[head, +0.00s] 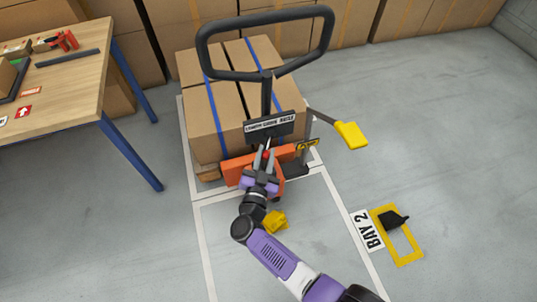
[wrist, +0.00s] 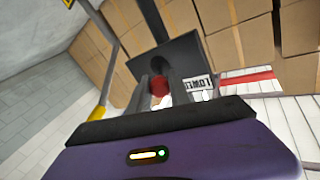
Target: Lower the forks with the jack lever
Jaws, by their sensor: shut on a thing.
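The pallet jack has an orange body (head: 235,173) and a tall black loop handle (head: 204,48). A dark label plate (head: 285,129) with LOWER and RAISE lettering sits on its column; it also shows in the wrist view (wrist: 190,58). The jack lever has a red knob (wrist: 159,86), seen between my fingertips. My gripper (head: 265,158) is shut on this knob, just below the plate in the head view. The fingers hide most of the lever. Strapped cartons (head: 213,105) stand on a pallet (head: 207,172) at the jack; the forks are hidden.
A yellow pad (head: 350,135) on a dark arm juts out right of the jack. A yellow part (head: 275,222) is low beside my arm. A yellow floor frame (head: 411,258) holds a black piece by a BAY 2 sign (head: 367,232). A table (head: 88,83) stands left.

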